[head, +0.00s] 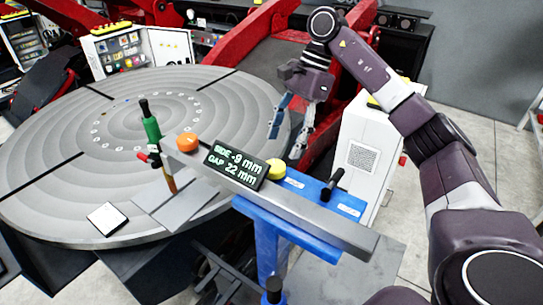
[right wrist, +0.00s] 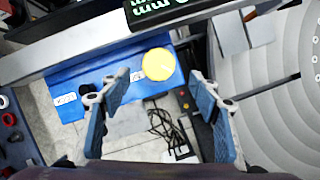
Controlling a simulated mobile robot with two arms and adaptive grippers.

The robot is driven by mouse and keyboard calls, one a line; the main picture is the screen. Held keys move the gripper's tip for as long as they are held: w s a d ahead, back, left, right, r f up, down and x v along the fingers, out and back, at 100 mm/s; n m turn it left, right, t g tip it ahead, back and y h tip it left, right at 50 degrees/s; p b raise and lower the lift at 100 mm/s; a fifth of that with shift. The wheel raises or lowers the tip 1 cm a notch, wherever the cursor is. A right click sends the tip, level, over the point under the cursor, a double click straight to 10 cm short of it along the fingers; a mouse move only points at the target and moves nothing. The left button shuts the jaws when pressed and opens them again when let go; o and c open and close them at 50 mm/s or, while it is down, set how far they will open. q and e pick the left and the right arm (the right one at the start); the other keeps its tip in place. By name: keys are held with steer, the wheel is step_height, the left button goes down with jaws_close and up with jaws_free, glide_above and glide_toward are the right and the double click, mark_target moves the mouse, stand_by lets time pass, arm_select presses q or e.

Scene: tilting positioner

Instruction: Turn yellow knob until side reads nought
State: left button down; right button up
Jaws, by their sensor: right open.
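The yellow knob (head: 276,169) sits on the grey bar just right of the dark display (head: 235,166), which reads SIDE -9 mm and GAP 22 mm. An orange knob (head: 187,142) is left of the display. My right gripper (head: 288,143) is open and empty, beyond the bar and above the knob in the head view. In the right wrist view the yellow knob (right wrist: 158,65) shows ahead of the open fingers (right wrist: 160,110), roughly between them and apart from them. The display's lower edge (right wrist: 160,8) shows at the top there. My left gripper is not in view.
The bar rests on a blue bracket (head: 262,212) with a black handle (head: 332,184). A green torch-like tool (head: 151,128) stands at the bar's left end over grey plates (head: 185,202) on the round table (head: 55,190). A white cabinet (head: 362,150) stands behind at right.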

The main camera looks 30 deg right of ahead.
mark_target(276, 165)
steer(key=p+x, duration=0.2)
steer(key=x, duration=0.3)
steer(key=shift+s+a+f, duration=0.1)
steer(key=shift+f, duration=0.1)
steer(key=shift+a+f, duration=0.15)
steer(key=shift+f, duration=0.2)
steer(key=shift+c, duration=0.4)
steer(key=c, duration=1.1)
